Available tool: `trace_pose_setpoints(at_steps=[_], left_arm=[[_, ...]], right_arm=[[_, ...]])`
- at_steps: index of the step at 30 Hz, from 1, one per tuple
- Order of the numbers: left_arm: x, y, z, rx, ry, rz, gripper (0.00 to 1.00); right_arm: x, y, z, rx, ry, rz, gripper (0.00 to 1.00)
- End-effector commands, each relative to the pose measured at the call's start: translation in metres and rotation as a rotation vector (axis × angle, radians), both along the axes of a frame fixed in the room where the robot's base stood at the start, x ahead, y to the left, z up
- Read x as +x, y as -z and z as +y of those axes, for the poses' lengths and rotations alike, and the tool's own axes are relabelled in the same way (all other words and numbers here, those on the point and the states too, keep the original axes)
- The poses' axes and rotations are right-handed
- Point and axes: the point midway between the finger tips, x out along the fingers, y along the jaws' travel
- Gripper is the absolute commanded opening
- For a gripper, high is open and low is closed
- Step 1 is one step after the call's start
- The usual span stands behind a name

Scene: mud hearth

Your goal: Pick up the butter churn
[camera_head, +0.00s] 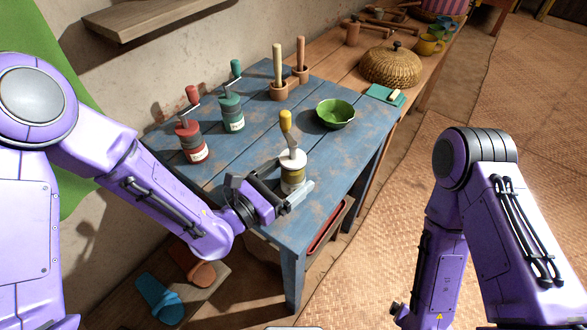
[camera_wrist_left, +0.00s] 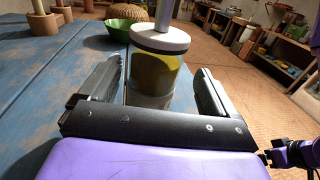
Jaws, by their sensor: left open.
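The butter churn (camera_head: 292,178) stands upright near the front right corner of the blue table. It has a white lid, a yellow knob on top and a clear body with yellow content. In the left wrist view the churn (camera_wrist_left: 154,75) stands between the two fingers, with a visible gap on each side. My left gripper (camera_head: 290,187) is open around its lower body, and one finger hides part of its base in the head view. My right arm hangs at the right, clear of the table; its gripper (camera_head: 400,314) shows only partly at the bottom edge.
A red crank jar (camera_head: 191,140) and a green crank jar (camera_head: 231,112) stand behind to the left. A green bowl (camera_head: 336,113) is behind the churn. Mortars with pestles (camera_head: 279,90) stand at the back. The blue table (camera_head: 255,150) is bare between them.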

Motion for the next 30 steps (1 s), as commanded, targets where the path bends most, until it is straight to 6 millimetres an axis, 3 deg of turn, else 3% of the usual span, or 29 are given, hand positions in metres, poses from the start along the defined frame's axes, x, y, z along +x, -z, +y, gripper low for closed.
trace_pose_setpoints(at_steps=[5,13,14,19,30], left_arm=[[0.024,-0.002,-0.022,0.003,0.004,0.000,0.91],[0.028,0.000,-0.026,0.001,0.003,0.002,0.91],[0.028,0.000,-0.026,0.001,0.003,0.002,0.84],[0.028,0.000,-0.026,0.001,0.003,0.001,0.31],[0.028,-0.006,-0.026,0.001,0.003,0.001,0.31]], right_arm=[[0.001,-0.010,0.000,0.000,0.000,-0.002,0.95],[0.001,-0.010,0.000,0.000,-0.001,-0.002,0.95],[0.001,-0.010,0.000,0.000,-0.001,-0.002,0.95],[0.001,-0.010,0.000,0.000,0.000,-0.002,0.95],[0.001,-0.011,0.000,0.000,0.000,-0.002,0.95]])
